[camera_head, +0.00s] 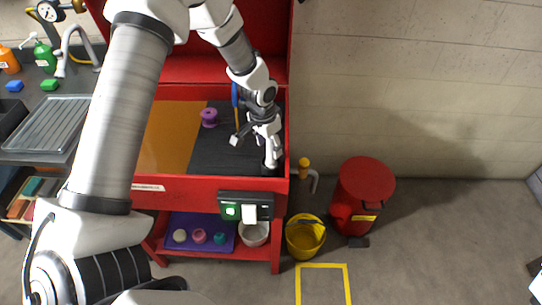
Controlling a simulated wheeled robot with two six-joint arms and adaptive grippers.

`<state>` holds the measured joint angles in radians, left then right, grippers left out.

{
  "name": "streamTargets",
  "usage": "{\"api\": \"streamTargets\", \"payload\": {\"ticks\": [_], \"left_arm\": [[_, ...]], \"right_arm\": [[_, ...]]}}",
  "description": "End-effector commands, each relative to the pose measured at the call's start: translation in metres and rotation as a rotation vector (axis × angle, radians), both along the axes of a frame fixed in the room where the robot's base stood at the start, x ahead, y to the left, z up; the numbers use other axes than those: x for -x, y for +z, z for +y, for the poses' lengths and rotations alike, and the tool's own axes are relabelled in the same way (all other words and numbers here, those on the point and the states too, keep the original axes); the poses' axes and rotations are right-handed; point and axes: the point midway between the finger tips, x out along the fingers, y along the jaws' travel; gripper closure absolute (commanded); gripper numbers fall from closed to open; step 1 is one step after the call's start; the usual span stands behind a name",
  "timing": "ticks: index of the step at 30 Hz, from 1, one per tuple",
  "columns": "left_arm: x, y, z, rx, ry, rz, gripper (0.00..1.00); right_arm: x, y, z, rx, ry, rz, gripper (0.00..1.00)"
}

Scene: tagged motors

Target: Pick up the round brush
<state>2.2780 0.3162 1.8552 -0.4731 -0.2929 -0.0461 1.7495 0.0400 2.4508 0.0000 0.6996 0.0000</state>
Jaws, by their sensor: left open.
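My left gripper (254,152) is open and points down inside the red wash cabinet, over the dark right part of its floor. A slim blue and orange thing (236,98) stands upright just left of the gripper, partly hidden by it. It may be the round brush, but it is too small to tell. I cannot see whether the gripper touches it. A purple spool-shaped part (209,117) sits left of the gripper.
The red cabinet (220,188) has raised walls around its basin. A lower shelf holds a purple tray (180,220) with small parts and a white bowl (254,233). A yellow bucket (305,240) and red bin (365,190) stand right. My left arm hides much of the left side.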

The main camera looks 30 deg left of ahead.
Motion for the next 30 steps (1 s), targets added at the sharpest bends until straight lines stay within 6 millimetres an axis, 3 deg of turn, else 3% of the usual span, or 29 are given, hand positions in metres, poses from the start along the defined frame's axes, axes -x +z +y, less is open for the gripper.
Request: {"api": "streamTargets", "payload": {"ticks": [1,5,11,12,17,26,30], "left_arm": [[0.001,-0.007,-0.002,-0.002,-0.002,0.008,0.42],[-0.003,-0.028,-0.002,-0.001,-0.001,0.003,0.42],[-0.003,-0.033,-0.003,-0.001,-0.001,0.003,0.42],[-0.003,-0.033,-0.003,-0.001,-0.001,0.003,0.46],[-0.003,-0.032,-0.003,0.0,0.0,0.002,1.0],[-0.003,-0.032,-0.003,0.0,0.0,0.002,1.0],[-0.004,-0.021,-0.003,0.0,0.0,-0.001,1.0]], "right_arm": [[0.0,0.009,0.0,0.0,0.0,-0.001,0.55],[-0.001,0.01,0.0,0.0,0.0,-0.002,0.55],[-0.001,0.009,0.0,0.0,0.0,-0.002,0.55],[0.0,0.009,0.0,0.0,0.0,-0.001,0.55],[-0.001,0.009,0.0,0.0,0.0,-0.002,0.55],[-0.001,0.009,0.0,0.0,0.0,-0.002,0.55],[-0.001,0.005,0.0,0.0,0.0,-0.002,0.55]]}}
